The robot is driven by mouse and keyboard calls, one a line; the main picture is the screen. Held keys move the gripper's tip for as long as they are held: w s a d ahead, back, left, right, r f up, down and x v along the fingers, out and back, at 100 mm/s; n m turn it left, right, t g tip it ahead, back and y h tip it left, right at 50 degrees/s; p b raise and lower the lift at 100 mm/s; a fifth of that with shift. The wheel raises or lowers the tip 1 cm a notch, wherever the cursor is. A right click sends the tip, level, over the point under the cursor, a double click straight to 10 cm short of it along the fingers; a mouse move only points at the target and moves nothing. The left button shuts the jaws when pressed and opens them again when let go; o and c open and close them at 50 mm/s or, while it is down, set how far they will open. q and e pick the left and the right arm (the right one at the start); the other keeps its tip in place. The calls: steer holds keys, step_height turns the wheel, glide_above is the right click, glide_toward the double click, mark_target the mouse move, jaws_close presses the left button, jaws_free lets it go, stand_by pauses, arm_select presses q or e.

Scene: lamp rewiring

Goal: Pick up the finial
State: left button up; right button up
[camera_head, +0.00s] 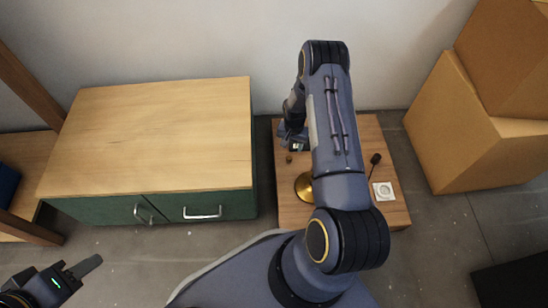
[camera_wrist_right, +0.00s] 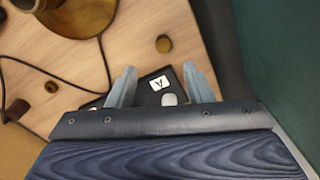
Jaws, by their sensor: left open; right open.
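A small round brownish knob, which looks like the finial (camera_wrist_right: 163,44), stands on the wooden tabletop just beyond my right fingertips in the right wrist view. It also shows as a small brown spot in the head view (camera_head: 289,159). My right gripper (camera_wrist_right: 159,70) is open, with its two fingers apart and the knob ahead of the gap, not between them. Beneath the fingers lies a dark object with a white "A" label (camera_wrist_right: 159,83). My left gripper (camera_head: 80,270) is open and empty at the lower left, far from the table.
A brass lamp base (camera_head: 304,187) stands on the small table (camera_head: 290,215), partly hidden by my right arm. A dark cord (camera_wrist_right: 45,73) and another small dark knob (camera_wrist_right: 51,87) lie nearby. A green cabinet (camera_head: 165,110) stands left; cardboard boxes (camera_head: 450,130) stand right.

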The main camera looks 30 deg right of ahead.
mark_target(289, 158)
step_height(289, 158, down, 3)
steer(key=shift+a+f+b, duration=0.1)
steer(key=shift+b, duration=0.55)
steer(key=f+b, duration=0.2)
steer(key=f, duration=0.2)
steer(key=shift+w+a+f+b, duration=0.1)
steer(key=shift+a+b, duration=0.15)
steer(key=shift+b, duration=0.15)
steer(key=shift+f, duration=0.45)
steer(key=shift+r, duration=0.1)
jaws_close()
